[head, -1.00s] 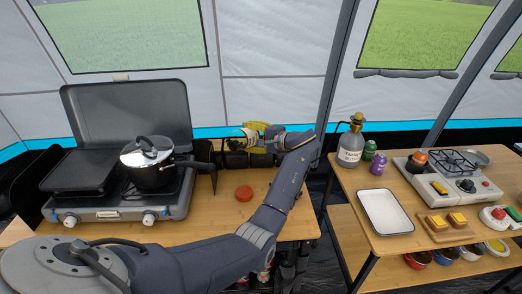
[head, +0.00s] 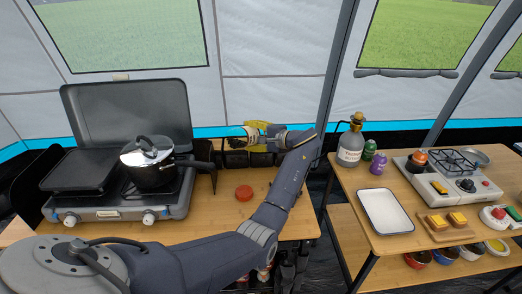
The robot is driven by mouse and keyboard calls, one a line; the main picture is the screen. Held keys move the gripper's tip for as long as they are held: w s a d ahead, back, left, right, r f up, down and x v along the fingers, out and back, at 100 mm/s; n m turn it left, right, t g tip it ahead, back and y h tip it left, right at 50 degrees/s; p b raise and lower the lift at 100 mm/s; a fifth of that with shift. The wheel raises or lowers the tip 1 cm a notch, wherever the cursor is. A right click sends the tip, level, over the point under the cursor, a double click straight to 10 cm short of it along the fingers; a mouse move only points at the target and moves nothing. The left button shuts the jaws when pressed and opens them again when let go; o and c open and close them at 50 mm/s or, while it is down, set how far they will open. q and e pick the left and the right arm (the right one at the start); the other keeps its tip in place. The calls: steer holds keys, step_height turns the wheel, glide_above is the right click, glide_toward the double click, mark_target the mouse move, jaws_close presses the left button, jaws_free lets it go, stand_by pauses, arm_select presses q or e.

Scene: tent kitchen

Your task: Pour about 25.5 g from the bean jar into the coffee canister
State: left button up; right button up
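My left arm reaches in from the lower left to the back of the left table. Its gripper (head: 268,137) is at the back edge and appears shut on a small pale jar (head: 250,134), which I take for the bean jar. The jar is held tilted in the air above a row of dark containers (head: 237,159). The coffee canister is likely among these, but I cannot tell which one. The fingers and the jar's mouth are too small to make out, and no falling beans are visible. My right gripper is not in view.
A red round lid (head: 244,193) lies on the left table. A camp stove (head: 120,208) with a pot (head: 148,170) stands left of it. Something yellow (head: 259,127) shows beside the gripper. The right table holds a white tray (head: 385,211), a bottle (head: 350,148) and a burner (head: 450,185).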

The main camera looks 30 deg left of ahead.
arm_select(q)
steer(key=shift+w+f+m+p, duration=0.25)
steer(key=shift+w+m+p, duration=0.1)
steer(key=shift+m+p, duration=0.2)
stand_by(1.5)
steer(key=shift+w+d+r+m+g+y+p, duration=0.15)
steer(key=shift+w+r+m+g+p, duration=0.2)
steer(key=shift+m, duration=0.4)
steer(key=shift+w+r+m+g+y+p, duration=0.15)
steer(key=shift+w+r+m+g, duration=0.2)
steer(key=shift+w+m, duration=0.3)
stand_by(4.6)
